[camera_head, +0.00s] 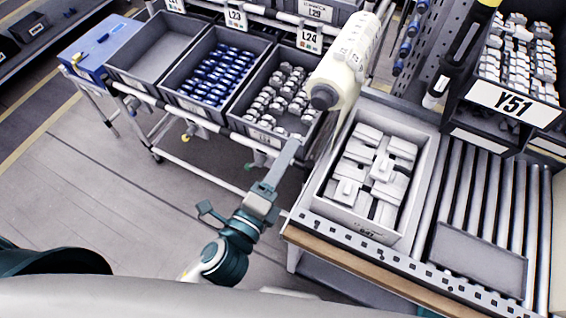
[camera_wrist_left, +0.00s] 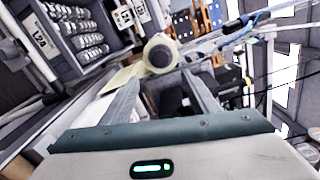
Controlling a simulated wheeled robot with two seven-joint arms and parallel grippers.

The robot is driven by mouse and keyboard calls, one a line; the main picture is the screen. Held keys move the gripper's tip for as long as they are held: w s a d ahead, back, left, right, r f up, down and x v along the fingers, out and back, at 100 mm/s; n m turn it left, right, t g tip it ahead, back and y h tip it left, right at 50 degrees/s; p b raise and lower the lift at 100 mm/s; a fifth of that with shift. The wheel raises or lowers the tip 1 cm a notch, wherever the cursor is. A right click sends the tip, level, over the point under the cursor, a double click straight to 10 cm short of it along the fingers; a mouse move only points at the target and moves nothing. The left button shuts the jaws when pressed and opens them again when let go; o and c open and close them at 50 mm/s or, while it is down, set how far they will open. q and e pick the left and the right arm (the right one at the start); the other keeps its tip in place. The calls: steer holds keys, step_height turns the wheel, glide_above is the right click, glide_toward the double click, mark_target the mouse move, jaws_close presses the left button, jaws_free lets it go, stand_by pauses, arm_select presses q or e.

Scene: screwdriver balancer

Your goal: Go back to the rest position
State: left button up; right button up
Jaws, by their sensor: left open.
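My left gripper (camera_head: 284,158) reaches up from the bottom middle of the head view, beside the right-hand grey bin and left of the light tray. Its fingers overlap in that view. In the left wrist view the two fingers of the left gripper (camera_wrist_left: 162,88) stand apart with nothing held between them. A white cylinder with a dark end (camera_head: 345,62) is above and right of the fingertips; it also shows beyond the fingers in the wrist view (camera_wrist_left: 160,53). A black screwdriver-like tool with a yellow top (camera_head: 462,48) is upright at the right. My right gripper is not in view.
A light tray (camera_head: 418,236) with white parts stands on the roller bench (camera_head: 538,240). Grey bins (camera_head: 128,82) with blue and metal parts sit on a rack at the left. A blue box (camera_head: 88,58) is far left. The floor (camera_head: 110,190) below is clear.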

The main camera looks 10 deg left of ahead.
arm_select(q)
steer(key=shift+s+a, duration=0.1)
steer(key=shift+s, duration=0.15)
stand_by(0.4)
